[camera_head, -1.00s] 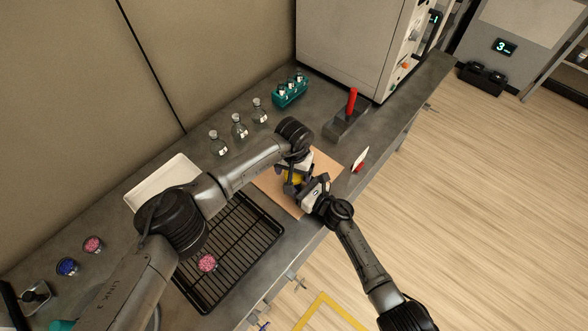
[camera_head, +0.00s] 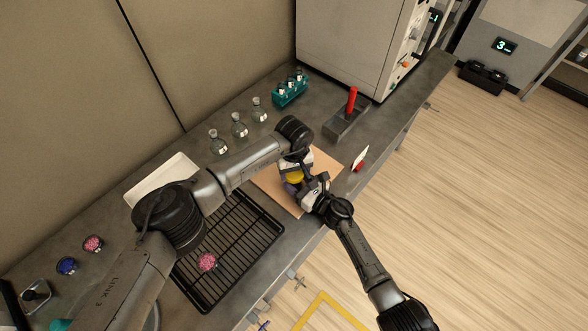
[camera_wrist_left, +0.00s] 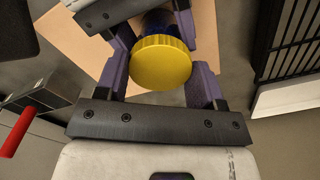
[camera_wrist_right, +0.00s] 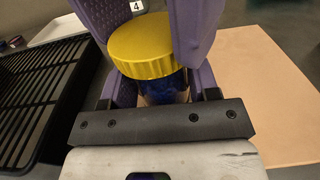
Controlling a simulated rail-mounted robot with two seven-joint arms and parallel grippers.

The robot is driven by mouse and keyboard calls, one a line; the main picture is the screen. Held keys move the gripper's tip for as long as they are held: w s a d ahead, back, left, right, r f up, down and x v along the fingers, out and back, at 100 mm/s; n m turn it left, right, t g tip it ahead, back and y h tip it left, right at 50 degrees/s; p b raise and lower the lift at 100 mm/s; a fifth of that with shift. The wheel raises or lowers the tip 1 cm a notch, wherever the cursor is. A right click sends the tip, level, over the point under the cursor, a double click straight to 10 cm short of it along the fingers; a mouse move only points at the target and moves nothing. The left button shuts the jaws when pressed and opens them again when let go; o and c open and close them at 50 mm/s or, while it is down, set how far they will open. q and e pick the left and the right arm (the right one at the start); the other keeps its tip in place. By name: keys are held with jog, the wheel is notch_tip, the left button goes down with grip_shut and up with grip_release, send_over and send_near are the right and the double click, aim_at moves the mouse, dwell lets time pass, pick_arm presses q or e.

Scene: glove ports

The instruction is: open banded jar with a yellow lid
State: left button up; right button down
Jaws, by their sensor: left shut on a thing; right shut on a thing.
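The jar (camera_wrist_right: 165,88) has a ribbed yellow lid (camera_wrist_right: 143,45) and a dark blue body below it. It is above the tan mat (camera_head: 325,165); I cannot tell whether it touches it. My left gripper (camera_wrist_left: 160,75) has its purple fingers on both sides of the lid (camera_wrist_left: 160,63), shut on it. My right gripper (camera_wrist_right: 155,75) is shut around the jar body below the lid. In the head view the lid (camera_head: 295,177) shows between the two grippers, which hide most of the jar. The band cannot be made out.
A black rack (camera_head: 235,250) with a pink-filled jar (camera_head: 207,262) is left of the mat. A white tray (camera_head: 165,178), flasks (camera_head: 239,125), a teal vial holder (camera_head: 290,92) and a red-handled block (camera_head: 350,115) stand around. A white-and-red tool (camera_head: 360,158) lies near the edge.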

pick_arm(q)
jog(key=n, duration=1.3)
jog(key=shift+n, duration=0.4)
jog(key=n, duration=1)
jog(key=shift+r, duration=0.1)
jog(key=n, duration=0.3)
jog(key=shift+n, duration=0.4)
jog(key=n, duration=0.5)
jog(key=shift+n, duration=0.4)
jog(key=n, duration=1.3)
jog(key=shift+n, duration=0.4)
jog(key=shift+r, duration=0.45)
